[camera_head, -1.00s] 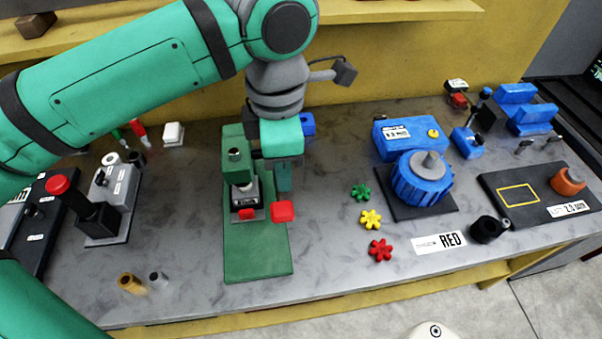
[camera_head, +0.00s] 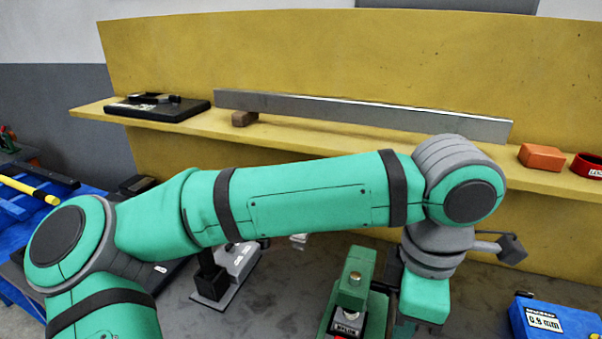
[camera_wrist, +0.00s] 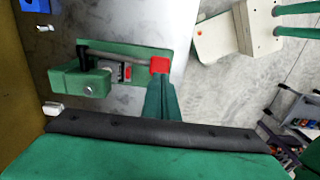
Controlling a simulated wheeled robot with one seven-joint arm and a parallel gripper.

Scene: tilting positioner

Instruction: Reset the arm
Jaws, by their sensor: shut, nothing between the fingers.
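My green arm (camera_head: 310,212) crosses the head view from lower left to right, its wrist bent downward. My gripper hangs at the lower right of that view, its fingertips out of frame. In the wrist view my gripper (camera_wrist: 158,82) is shut and empty. Its tips appear close to the red end block (camera_wrist: 160,65) of a grey bar; I cannot tell whether they touch. The bar belongs to a green fixture (camera_wrist: 82,82) that lies just left of the fingers. This fixture (camera_head: 352,285) also shows at the bottom of the head view, partly cut off.
A yellow shelf (camera_head: 290,139) behind the arm bears a long grey bar (camera_head: 360,112), a black case (camera_head: 155,108) and an orange block (camera_head: 541,157). A blue box (camera_head: 553,320) is right of my gripper. A grey switch unit (camera_head: 228,272) stands below the forearm.

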